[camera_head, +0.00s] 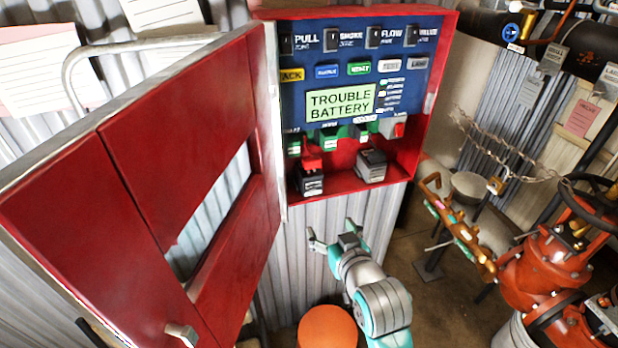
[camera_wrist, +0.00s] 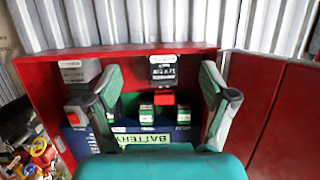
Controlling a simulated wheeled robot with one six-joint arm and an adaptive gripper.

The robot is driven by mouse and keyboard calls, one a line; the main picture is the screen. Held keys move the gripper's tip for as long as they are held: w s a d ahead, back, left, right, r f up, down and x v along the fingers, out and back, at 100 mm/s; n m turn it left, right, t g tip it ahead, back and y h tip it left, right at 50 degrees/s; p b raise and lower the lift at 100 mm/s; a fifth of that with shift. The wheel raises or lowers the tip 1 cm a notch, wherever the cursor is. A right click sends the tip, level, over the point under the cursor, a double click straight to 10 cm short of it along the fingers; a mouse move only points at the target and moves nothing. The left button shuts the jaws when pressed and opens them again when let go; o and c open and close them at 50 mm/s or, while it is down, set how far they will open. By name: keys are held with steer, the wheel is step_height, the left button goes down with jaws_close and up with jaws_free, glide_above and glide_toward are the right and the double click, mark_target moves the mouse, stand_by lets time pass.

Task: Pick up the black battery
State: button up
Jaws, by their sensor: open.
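The black battery (camera_head: 310,184) sits on the floor of the open red cabinet, at its left in the head view. It has a pale label, and a red part is at its top. In the wrist view the black battery (camera_wrist: 163,70) appears between my two fingers, farther away from me. My gripper (camera_head: 333,233) is open and empty, below and in front of the cabinet's bottom edge in the head view. Its spread fingers also show in the wrist view (camera_wrist: 161,80). Nothing is between the fingertips.
A grey battery (camera_head: 371,167) stands right of the black one inside the red cabinet (camera_head: 345,193). The cabinet's red door (camera_head: 180,130) is swung open to the left. A panel display (camera_head: 340,102) reads "TROUBLE BATTERY". Red valves and pipes (camera_head: 555,265) stand at right.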

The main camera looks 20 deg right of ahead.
glide_toward(312, 174)
steer(key=w, duration=0.2)
steer(key=x, duration=0.5)
steer(key=shift+w+d+f, duration=0.1)
steer(key=shift+d+f, duration=0.15)
steer(key=shift+f, duration=0.15)
steer(key=shift+a+x, duration=0.15)
steer(key=shift+x, duration=1.2)
steer(key=shift+a+x, duration=0.1)
steer(key=shift+x, duration=1.25)
steer(key=shift+r, duration=0.1)
jaws_close()
